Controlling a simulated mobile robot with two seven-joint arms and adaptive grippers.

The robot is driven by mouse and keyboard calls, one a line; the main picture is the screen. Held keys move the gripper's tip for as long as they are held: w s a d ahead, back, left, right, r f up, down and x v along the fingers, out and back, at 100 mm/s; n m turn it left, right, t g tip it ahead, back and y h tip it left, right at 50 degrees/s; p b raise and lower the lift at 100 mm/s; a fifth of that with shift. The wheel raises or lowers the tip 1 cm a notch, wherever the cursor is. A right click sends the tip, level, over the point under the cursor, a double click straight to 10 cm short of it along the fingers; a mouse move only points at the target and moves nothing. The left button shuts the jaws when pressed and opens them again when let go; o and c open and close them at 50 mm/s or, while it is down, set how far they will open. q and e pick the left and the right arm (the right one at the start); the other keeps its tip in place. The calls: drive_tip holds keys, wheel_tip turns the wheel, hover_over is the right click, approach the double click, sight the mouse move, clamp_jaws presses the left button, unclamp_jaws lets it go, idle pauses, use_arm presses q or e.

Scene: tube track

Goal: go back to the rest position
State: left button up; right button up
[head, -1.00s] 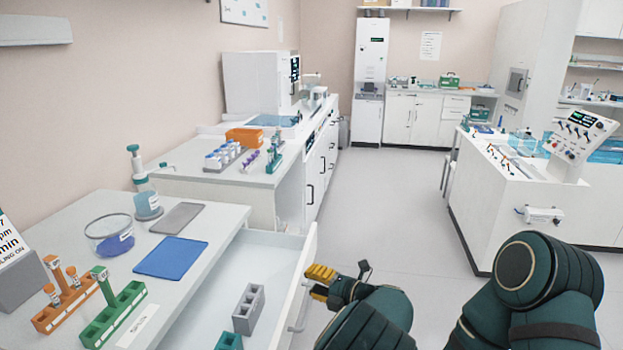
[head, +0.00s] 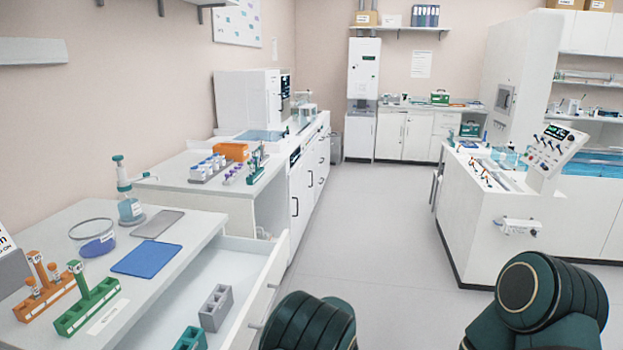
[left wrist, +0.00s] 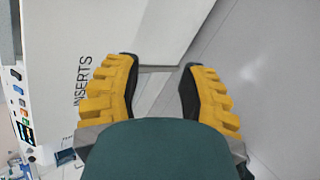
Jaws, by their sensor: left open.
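My left gripper (left wrist: 160,75) shows in the left wrist view with its two yellow-padded fingers spread apart and nothing held. A white panel marked INSERTS (left wrist: 90,50) fills the left of that view, and grey floor fills the right. A thin grey bar (left wrist: 155,69) shows between the fingertips; I cannot tell whether it is a handle or how near it is. In the head view only dark green links of my arms show at the bottom; neither gripper is visible there.
A white drawer (head: 245,262) stands open beside the left bench, with a grey block (head: 215,308) and a teal block (head: 190,340) inside. A green rack (head: 88,305), an orange rack (head: 45,298) and a blue mat (head: 147,259) lie on the bench. The floor (head: 370,220) in the middle is clear.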

use_arm(q)
drive_tip(key=s+a+f+n+g+h, duration=0.1)
drive_tip(key=s+f+n+g+h, duration=0.3)
drive_tip(key=s+n, duration=0.35)
drive_tip(key=s+a+f+n+g+h, duration=0.1)
drive_tip(key=s+f+n+h, duration=0.3)
drive_tip(key=s+f+n, duration=0.35)
drive_tip(key=s+r+n+t+h, duration=0.3)
drive_tip(key=s+n, duration=0.8)
drive_tip(key=n, duration=1.1)
drive_tip(key=shift+s+r+h, duration=0.25)
drive_tip(key=shift+r+h, duration=0.75)
drive_tip(key=shift+h, duration=0.1)
drive_tip(key=shift+a, duration=0.1)
